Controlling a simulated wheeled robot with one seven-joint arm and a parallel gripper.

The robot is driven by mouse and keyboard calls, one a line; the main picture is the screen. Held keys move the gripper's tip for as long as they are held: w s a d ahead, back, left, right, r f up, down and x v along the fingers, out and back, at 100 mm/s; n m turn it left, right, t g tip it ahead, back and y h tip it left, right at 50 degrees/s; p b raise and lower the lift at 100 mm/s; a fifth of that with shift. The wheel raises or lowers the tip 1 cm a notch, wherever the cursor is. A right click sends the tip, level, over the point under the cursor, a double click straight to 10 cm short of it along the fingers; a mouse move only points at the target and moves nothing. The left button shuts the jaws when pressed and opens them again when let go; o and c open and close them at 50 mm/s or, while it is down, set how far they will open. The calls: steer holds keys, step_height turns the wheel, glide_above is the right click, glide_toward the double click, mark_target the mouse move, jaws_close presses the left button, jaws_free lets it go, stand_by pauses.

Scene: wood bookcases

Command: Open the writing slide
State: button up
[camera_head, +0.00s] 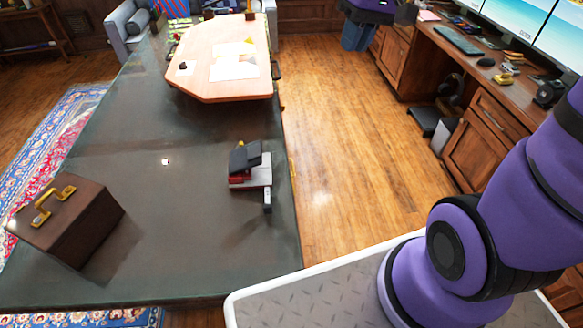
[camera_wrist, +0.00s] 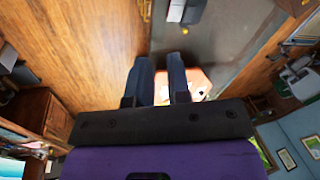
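My gripper (camera_head: 358,38) hangs fingers-down in the air at the top of the head view, over the floor between the long dark table and the wooden desk. In the wrist view its two blue-grey fingers (camera_wrist: 160,62) stand apart with an empty gap, so it is open. The wooden desk (camera_head: 455,52) is at the right, with drawer and door fronts below its top. A drawer front (camera_head: 497,119) with a metal handle faces the aisle. I cannot pick out a writing slide with certainty; none is seen pulled out. My arm hides part of the desk.
The long dark table (camera_head: 200,125) carries a light wooden board (camera_head: 207,86) with papers, a black-and-red device (camera_head: 250,170) and a brown case (camera_head: 68,222). Monitors (camera_head: 508,22) stand on the desk. A dark bin-like object (camera_head: 424,121) stands beside it. The wooden floor (camera_head: 345,135) between is clear.

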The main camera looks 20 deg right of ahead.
steer(key=w+d+f+g+y, duration=0.2)
steer(key=w+f+y, duration=0.1)
steer(key=w+f, duration=0.7)
steer(key=w+d+f+m+y, duration=0.1)
steer(key=w+d+f+y, duration=0.2)
steer(key=f, duration=1.1)
steer(key=w+f+y, duration=0.4)
steer(key=w+f, duration=0.2)
steer(key=f, duration=0.7)
step_height(320, 180, down, 16)
steer(key=m+t+y, duration=0.3)
steer(key=t, duration=0.1)
steer(key=x, duration=1)
steer(key=shift+s+a+f, duration=0.15)
steer(key=shift+s+a, duration=0.05)
steer(key=shift+a, duration=0.2)
steer(key=shift+c, duration=0.4)
jaws_close()
